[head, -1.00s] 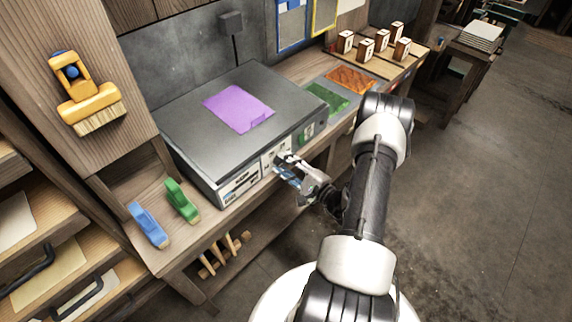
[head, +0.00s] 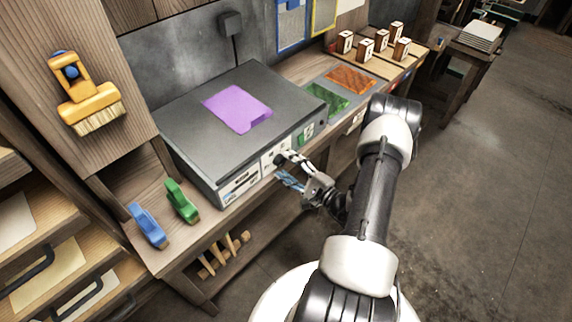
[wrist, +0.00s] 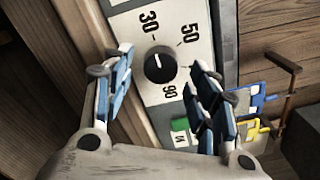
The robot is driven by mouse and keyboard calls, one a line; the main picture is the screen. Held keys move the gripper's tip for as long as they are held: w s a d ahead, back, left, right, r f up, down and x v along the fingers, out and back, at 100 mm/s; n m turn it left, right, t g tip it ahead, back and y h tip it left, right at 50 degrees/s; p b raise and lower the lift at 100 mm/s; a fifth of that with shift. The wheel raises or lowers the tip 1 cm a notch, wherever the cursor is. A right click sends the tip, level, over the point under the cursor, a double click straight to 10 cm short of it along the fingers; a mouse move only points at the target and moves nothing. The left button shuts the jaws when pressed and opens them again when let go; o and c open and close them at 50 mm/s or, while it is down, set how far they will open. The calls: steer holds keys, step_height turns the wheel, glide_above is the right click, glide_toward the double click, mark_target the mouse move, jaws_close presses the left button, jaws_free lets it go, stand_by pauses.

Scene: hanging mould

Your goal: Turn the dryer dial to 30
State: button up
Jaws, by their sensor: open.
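The dryer (head: 200,120) is a wide grey box on the bench with a white front panel. Its dial (wrist: 160,65) is a round black knob on the white panel in the wrist view, with 30, 50 and 90 printed around it. A small pale mark shows on the knob, but I cannot tell exactly which number it points to. My gripper (head: 283,168) is open in front of the panel. In the wrist view its blue-padded fingers (wrist: 158,66) stand on either side of the dial, apart from it.
A purple sheet (head: 238,108) lies on the dryer. Green and orange sheets (head: 350,79) lie to the right.

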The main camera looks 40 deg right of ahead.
steer(key=s, duration=0.6)
steer(key=shift+s+d, duration=0.25)
steer(key=shift+s, duration=0.05)
steer(key=w+a+r+n+g+y, duration=0.1)
steer(key=a+r+n+g+y, duration=0.55)
steer(key=a+r, duration=0.35)
steer(key=w+a+r+n+g+y, duration=0.1)
steer(key=a+r+n+g+y, duration=0.55)
steer(key=a, duration=0.65)
steer(key=s+a+r+n+g+h, duration=0.5)
steer(key=s+a+r+h, duration=0.1)
steer(key=s+a, duration=0.15)
steer(key=s+d+r+n+t+h, duration=0.2)
steer(key=s+r+n+t+h, duration=0.2)
steer(key=h, duration=0.4)
step_height(320, 180, up, 3)
steer(key=s+n, duration=0.1)
steer(key=s, duration=0.1)
steer(key=shift+s+d+f+t, duration=0.15)
steer(key=shift+s+d+t, duration=0.15)
steer(key=shift+s+t, duration=0.1)
